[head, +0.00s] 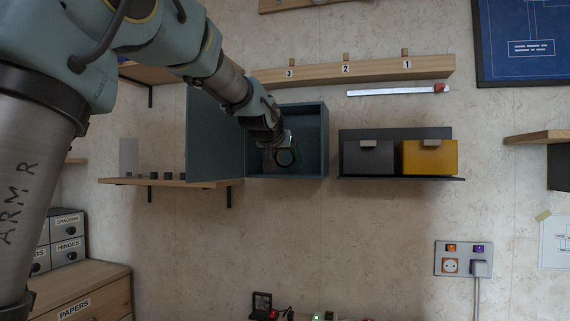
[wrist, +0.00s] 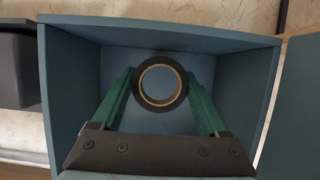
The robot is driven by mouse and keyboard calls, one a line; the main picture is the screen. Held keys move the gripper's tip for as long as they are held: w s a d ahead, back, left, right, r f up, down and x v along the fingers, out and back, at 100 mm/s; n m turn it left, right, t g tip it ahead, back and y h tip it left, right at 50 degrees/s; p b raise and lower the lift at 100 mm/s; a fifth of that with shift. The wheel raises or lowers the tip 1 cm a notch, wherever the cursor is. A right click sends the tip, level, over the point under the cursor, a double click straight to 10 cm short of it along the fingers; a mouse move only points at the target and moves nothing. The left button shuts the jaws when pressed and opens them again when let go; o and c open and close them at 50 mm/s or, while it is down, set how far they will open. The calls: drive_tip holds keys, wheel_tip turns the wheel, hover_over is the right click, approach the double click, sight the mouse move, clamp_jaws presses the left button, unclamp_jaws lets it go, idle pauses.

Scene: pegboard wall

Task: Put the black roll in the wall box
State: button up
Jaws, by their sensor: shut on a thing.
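The black roll (wrist: 137,84) is a black ring with a tan inner core. My gripper (wrist: 160,85) is shut on it, with one green finger on each side of the roll. The wall box (wrist: 245,102) is a blue-grey open-fronted box, and the roll is seen against its inside. In the head view the wall box (head: 318,142) is on the wall with its door (head: 213,145) swung open to the left. My gripper (head: 285,150) is at the box opening there, and the roll (head: 285,158) shows at its tip. I cannot tell whether the roll touches the box floor.
Right of the box, a dark shelf (head: 396,179) holds a black bin (head: 368,160) and a yellow bin (head: 430,157). Above is a wooden rail (head: 375,70) with numbered pegs. A wooden ledge (head: 170,182) with small dark items is at left. The wall below the box is clear.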

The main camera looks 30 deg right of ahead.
drive_tip(key=shift+f, duration=0.8)
drive_tip(key=shift+f, duration=0.2)
drive_tip(key=o, duration=1.2)
drive_tip(key=shift+r, duration=0.1)
drive_tip(key=shift+o, duration=0.2)
drive_tip(key=shift+r, duration=0.1)
drive_tip(key=shift+s+a+r, duration=0.1)
drive_tip(key=shift+s, duration=0.1)
drive_tip(key=b+v, duration=0.3)
drive_tip(key=v, duration=0.8)
drive_tip(key=shift+s+a, duration=0.2)
drive_tip(key=shift+s, duration=0.05)
